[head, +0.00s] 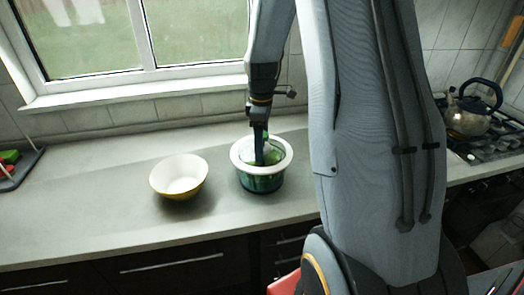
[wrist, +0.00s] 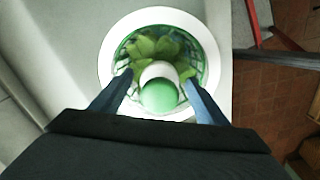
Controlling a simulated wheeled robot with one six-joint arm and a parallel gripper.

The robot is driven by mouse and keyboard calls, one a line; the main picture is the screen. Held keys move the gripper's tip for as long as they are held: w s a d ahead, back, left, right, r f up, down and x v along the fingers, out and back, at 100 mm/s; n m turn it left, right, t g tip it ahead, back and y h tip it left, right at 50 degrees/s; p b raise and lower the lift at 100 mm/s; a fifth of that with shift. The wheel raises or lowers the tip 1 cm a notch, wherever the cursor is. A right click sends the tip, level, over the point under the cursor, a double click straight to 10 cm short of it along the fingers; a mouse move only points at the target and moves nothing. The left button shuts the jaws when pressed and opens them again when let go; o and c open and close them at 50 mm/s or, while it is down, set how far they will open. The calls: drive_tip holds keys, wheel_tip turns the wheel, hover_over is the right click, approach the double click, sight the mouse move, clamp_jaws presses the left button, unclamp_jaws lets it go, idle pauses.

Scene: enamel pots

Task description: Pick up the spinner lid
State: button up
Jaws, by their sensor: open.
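The salad spinner (head: 262,181) stands on the counter under my arm, a green tub with a white rim. Its lid (head: 279,146) is on top, with a white outer ring and a clear middle; green leaves show through it. In the wrist view the lid (wrist: 113,53) is seen from above, with a white and green knob (wrist: 159,92) at its centre. My gripper (head: 260,160) is directly above the lid, pointing down. In the wrist view its two fingers (wrist: 158,88) are apart, one on each side of the knob. I cannot tell whether they touch it.
A white and yellow bowl (head: 180,177) stands to the left of the spinner. A dark tray (head: 22,170) with red and green items is at the far left. A kettle (head: 468,120) sits on the hob at the right. The counter (head: 85,200) left of the bowl is clear.

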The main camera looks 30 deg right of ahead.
drive_tip(key=c, duration=1.3)
drive_tip(key=shift+r, duration=0.1)
